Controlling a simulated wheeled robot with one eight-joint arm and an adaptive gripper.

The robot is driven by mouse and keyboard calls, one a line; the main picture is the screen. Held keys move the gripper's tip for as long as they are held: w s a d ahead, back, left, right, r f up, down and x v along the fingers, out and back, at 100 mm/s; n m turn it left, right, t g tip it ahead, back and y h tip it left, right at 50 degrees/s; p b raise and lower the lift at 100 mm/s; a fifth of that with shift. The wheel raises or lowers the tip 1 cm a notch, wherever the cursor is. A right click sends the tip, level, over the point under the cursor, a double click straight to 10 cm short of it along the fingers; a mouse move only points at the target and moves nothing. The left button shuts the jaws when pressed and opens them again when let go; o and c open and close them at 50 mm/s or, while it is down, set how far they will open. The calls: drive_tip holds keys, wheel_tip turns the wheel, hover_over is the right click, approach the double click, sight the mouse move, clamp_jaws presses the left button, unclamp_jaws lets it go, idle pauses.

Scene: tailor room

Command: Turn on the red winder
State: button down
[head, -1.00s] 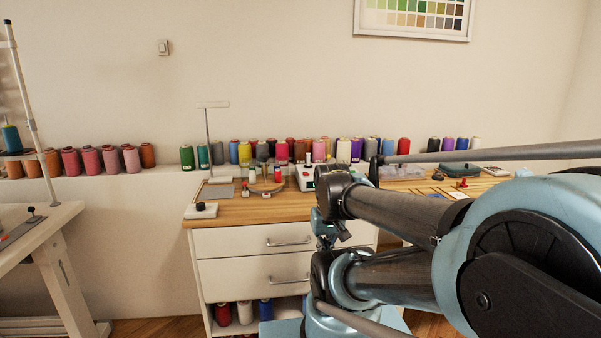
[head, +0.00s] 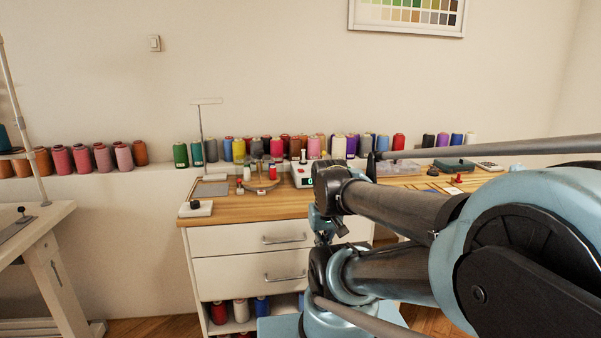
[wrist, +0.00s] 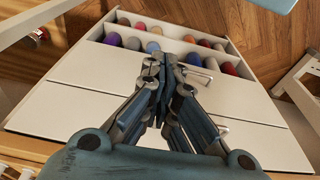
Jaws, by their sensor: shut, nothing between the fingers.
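A small red object (head: 457,180) sits farther right on the worktop. I cannot tell for certain which of these is the red winder. My gripper (wrist: 160,62) shows in the wrist view, fingers together and empty, above the white drawer cabinet (wrist: 90,95) and pointing toward its lower shelf.
Colored thread cones line the ledge behind. Drawer handles (head: 284,238) stick out in front. A white table (head: 40,225) stands left.

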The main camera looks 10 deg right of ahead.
wheel_tip(320, 180, up, 28)
drive_tip(key=n+g, duration=0.3)
drive_tip(key=n, duration=1.4)
hover_over(298, 173)
drive_tip(key=w, duration=0.1)
drive_tip(key=shift+w+n+g, duration=0.3)
drive_tip(key=shift+w+n, duration=0.1)
drive_tip(key=shift+w, duration=0.4)
drive_tip(key=f, duration=0.4)
drive_tip(key=s+f, duration=0.1)
drive_tip(key=f, duration=0.9)
drive_tip(key=shift+s, duration=0.4)
